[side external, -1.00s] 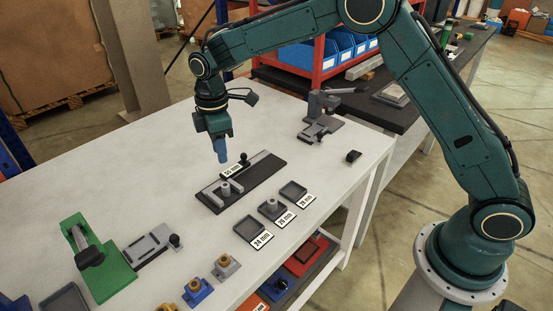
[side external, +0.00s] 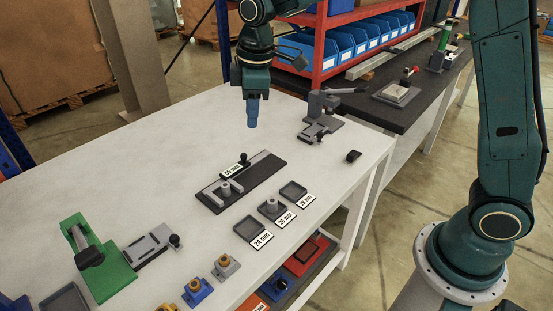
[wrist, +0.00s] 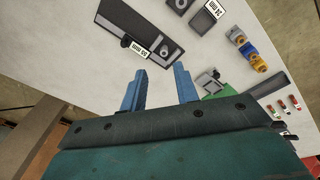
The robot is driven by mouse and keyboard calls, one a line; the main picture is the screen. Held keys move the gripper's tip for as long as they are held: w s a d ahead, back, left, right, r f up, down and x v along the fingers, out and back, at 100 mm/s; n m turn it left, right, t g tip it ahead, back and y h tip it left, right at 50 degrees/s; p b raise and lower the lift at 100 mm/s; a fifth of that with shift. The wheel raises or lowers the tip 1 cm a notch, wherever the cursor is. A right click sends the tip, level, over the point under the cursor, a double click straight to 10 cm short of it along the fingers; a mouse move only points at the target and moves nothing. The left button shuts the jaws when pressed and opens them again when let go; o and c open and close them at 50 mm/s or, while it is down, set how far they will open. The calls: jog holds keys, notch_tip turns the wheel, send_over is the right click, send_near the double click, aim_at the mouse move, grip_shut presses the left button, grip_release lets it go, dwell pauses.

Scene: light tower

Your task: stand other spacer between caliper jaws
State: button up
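The caliper (side external: 262,177) is a dark plate with grey jaws and a black knob, lying mid-table; it also shows in the wrist view (wrist: 117,17). A grey round spacer (side external: 225,188) stands at its jaw end; whether both jaws touch it is too small to tell. Another grey spacer (side external: 271,204) stands in the 26 mm tray (side external: 279,212). The 24 mm tray (side external: 249,229) and 28 mm tray (side external: 293,191) look empty. My gripper (side external: 252,124) is raised above the table beyond the caliper. In the wrist view its blue fingers (wrist: 160,88) are apart with nothing between them.
A grey clamp-like fixture (side external: 319,121) stands at the far right of the table, with a small black object (side external: 353,156) nearer. A green fixture (side external: 96,257) and a grey slide (side external: 150,247) stand at left front. The table's left middle is clear.

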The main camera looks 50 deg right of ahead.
jog(key=s+d+r+m+t, duration=0.1)
jog(key=s+d+r+m, duration=0.25)
jog(key=s, duration=0.45)
jog(key=s+d+r+m+t, duration=0.1)
jog(key=s+d+r+m, duration=0.2)
jog(key=s, duration=0.4)
jog(key=s+d+f+m+t, duration=0.1)
jog(key=s+d+m+t, duration=0.1)
jog(key=s, duration=1.1)
jog(key=shift+s+d+m, duration=0.2)
jog(key=shift+d+m, duration=0.1)
jog(key=shift+m, duration=0.45)
